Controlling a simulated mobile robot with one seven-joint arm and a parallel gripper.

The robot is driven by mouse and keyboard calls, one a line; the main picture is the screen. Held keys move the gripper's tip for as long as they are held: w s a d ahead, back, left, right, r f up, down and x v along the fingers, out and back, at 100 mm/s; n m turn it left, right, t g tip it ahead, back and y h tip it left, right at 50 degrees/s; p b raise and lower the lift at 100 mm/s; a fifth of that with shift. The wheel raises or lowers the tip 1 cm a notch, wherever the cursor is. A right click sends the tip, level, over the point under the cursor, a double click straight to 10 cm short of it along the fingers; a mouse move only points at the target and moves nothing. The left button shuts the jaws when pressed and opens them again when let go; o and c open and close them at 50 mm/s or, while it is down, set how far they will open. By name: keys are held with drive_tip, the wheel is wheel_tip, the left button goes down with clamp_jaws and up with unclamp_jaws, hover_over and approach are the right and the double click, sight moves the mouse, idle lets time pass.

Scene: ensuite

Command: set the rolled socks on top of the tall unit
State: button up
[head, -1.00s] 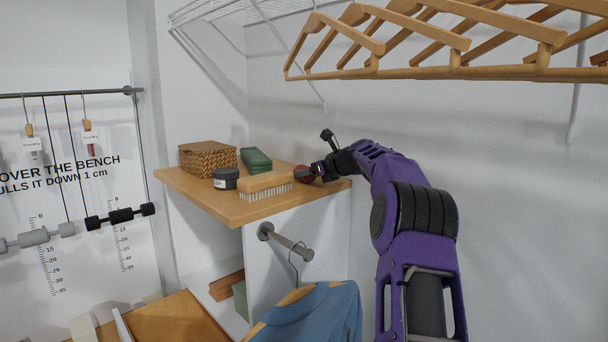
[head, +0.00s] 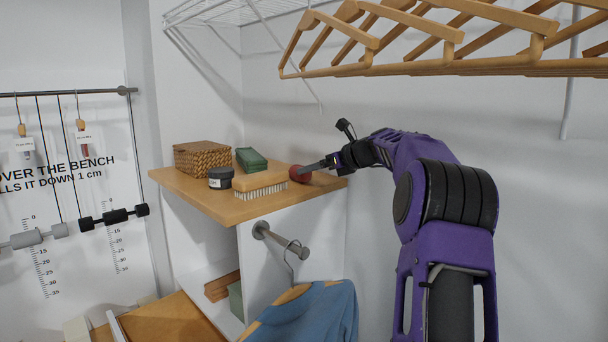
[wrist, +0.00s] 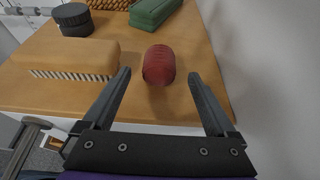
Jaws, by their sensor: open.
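The rolled socks, a dark red roll (wrist: 159,65), lie on the wooden top of the tall unit (head: 218,207), near its right end. They also show in the head view (head: 299,174), just beyond my fingertips. My gripper (wrist: 162,82) is open, with one finger on each side of the near end of the socks and a visible gap on both sides. The socks rest on the wood and nothing holds them.
A brush (head: 261,185) lies left of the socks. A dark jar (head: 221,178), a woven box (head: 202,157) and a green case (head: 251,160) stand behind. A wall is close on the right. Hangers (head: 440,45) hang above; a blue garment (head: 310,315) hangs below.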

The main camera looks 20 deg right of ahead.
drive_tip(key=v, duration=0.4)
drive_tip(key=shift+s+d+r, duration=0.1)
drive_tip(key=shift+s+r, duration=0.05)
drive_tip(key=shift+s, duration=0.2)
